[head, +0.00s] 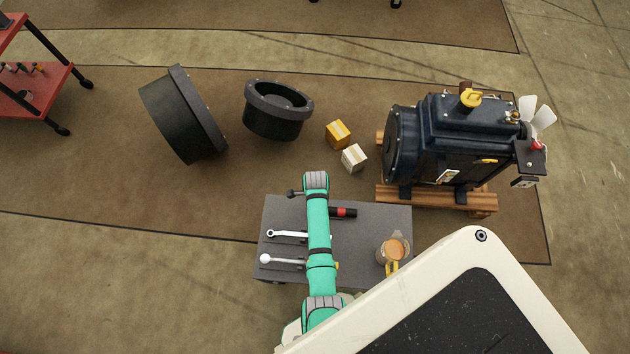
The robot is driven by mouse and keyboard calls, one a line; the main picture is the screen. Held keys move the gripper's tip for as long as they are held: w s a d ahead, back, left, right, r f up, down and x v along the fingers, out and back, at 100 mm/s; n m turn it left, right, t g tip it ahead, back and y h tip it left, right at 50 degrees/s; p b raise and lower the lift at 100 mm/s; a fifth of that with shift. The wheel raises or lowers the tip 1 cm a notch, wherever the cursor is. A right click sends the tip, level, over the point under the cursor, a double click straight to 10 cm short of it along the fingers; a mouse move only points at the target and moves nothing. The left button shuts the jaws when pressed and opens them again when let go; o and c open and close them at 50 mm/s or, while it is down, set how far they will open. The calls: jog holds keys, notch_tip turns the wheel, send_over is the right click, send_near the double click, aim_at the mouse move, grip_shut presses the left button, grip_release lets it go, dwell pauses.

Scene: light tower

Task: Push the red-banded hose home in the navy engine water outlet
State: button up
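The red-banded hose (343,212) is a short black piece with a red band. It lies on the grey table top, and its left end is hidden by my green arm. The navy engine (450,135) stands on a wooden pallet at the right. A yellow cap is on its top, and a small red part (536,145) shows by the fan at its right end. I cannot tell which part is the water outlet. My arm reaches up the picture over the table.
A yellow box (338,134) and a white box (354,158) lie left of the engine. Two large black round parts (183,115) stand farther left. A red cart (35,85) is at the upper left.

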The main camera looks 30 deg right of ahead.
jog(key=shift+f, duration=0.2)
jog(key=o, duration=1.1)
jog(key=shift+c, duration=0.2)
jog(key=shift+f, duration=0.1)
notch_tip(320, 180, up, 11)
jog(key=shift+f, duration=0.15)
jog(key=shift+s, duration=0.1)
jog(key=s+a+n+t+h, duration=0.2)
jog(key=s+a+n+t, duration=0.5)
jog(key=a+n, duration=0.5)
jog(key=s+a+r+n+t, duration=0.3)
jog(key=s+a+r+n, duration=0.2)
jog(key=r, duration=0.5)
jog(key=shift+s+a+r, duration=0.3)
jog(key=shift+s+r, duration=0.1)
jog(key=shift+s, duration=0.5)
jog(key=shift+o, duration=0.3)
jog(key=s+a+r+n+t+y, duration=0.1)
jog(key=s+r+n+t, duration=0.1)
jog(key=r, duration=0.7)
jog(key=s+a+r+n+t+y, duration=0.1)
jog(key=s+a+r+n+t, duration=0.1)
jog(key=r+n, duration=0.4)
notch_tip(320, 180, up, 4)
jog(key=shift+s+r+t, duration=0.2)
jog(key=shift+s+t, duration=0.5)
jog(key=shift+s, duration=0.5)
